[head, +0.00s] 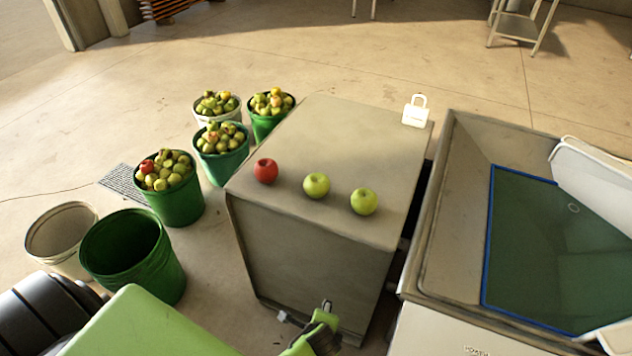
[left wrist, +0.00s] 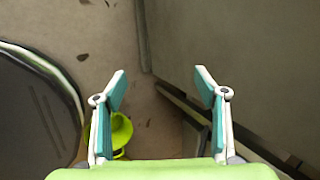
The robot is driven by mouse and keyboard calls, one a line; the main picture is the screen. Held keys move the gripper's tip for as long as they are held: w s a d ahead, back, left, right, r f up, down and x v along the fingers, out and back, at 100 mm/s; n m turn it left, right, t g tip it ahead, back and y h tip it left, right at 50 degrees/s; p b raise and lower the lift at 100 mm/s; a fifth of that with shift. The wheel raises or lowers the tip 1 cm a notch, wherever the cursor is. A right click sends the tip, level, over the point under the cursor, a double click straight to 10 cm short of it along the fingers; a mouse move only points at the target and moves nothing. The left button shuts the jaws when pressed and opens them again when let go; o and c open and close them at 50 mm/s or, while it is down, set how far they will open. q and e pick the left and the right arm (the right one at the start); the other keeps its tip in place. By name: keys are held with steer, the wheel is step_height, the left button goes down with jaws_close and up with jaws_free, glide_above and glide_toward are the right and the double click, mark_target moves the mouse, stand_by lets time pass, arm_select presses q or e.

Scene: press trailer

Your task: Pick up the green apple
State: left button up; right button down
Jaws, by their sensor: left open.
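Two green apples stand on top of the grey-beige box: one in the middle (head: 316,185) and one at the right (head: 364,201). A red apple (head: 265,170) stands to their left in the same row. My left gripper (head: 306,312) is low in front of the box's front face, below the apples and apart from them. In the left wrist view its two fingers (left wrist: 160,75) are spread with nothing between them. No apple shows in that view. My right gripper is not in view.
The box top (head: 345,125) is otherwise clear except a white padlock-shaped item (head: 415,112) at its far right corner. Several buckets of apples (head: 172,204) stand left of the box. An empty green bucket (head: 135,252) is nearer. A metal basin (head: 452,220) stands close on the right.

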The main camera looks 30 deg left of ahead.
mark_target(319, 186)
arm_select(q)
steer(key=w+a+r+m+t+y, duration=0.15)
steer(key=w+r+m, duration=0.25)
steer(key=r, duration=0.8)
steer(key=w+a+r+m+t+y, duration=0.1)
steer(key=w+r+m+t+y, duration=0.2)
steer(key=r, duration=0.9)
steer(key=w+a+r+m+y, duration=0.15)
steer(key=w+r+m, duration=0.35)
steer(key=r, duration=0.7)
steer(key=shift+n+y, duration=0.4)
steer(key=shift+n, duration=0.3)
steer(key=x, duration=0.7)
steer(key=shift+w+d+f+p, duration=0.2)
steer(key=shift+w+d+p, duration=0.1)
steer(key=shift+w+d, duration=0.05)
steer(key=shift+x, duration=3.15)
steer(key=shift+s+f, duration=0.1)
steer(key=shift+s, duration=0.1)
steer(key=shift+c, duration=0.3)
steer(key=c, duration=1.2)
